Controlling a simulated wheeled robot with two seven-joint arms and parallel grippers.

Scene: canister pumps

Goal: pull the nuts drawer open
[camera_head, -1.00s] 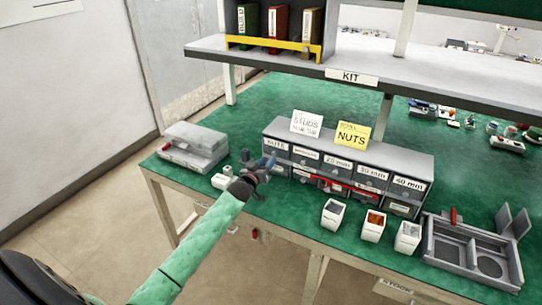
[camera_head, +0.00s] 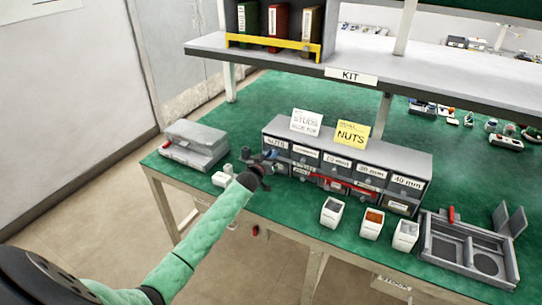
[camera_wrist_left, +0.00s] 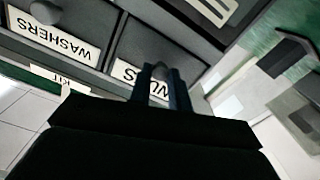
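The grey drawer cabinet (camera_head: 400,158) stands on the green bench. The nuts drawer (camera_head: 276,143) is at the left end of its top row. In the left wrist view the nuts drawer's label (camera_wrist_left: 128,72) shows upside down, partly hidden by the fingers. My left gripper (camera_head: 268,158) is in front of this drawer. In the left wrist view its two fingers (camera_wrist_left: 162,78) are close together, one on each side of the drawer's round knob (camera_wrist_left: 160,72), and look shut on it. The drawer front looks closed. My right gripper is not in view.
The washers drawer (camera_wrist_left: 80,20) is beside the nuts drawer. Small white bins (camera_head: 331,212) stand in front of the cabinet, and a grey compartment tray (camera_head: 430,245) is at the right. A grey case (camera_head: 195,140) lies left of the gripper. A shelf (camera_head: 440,85) spans above.

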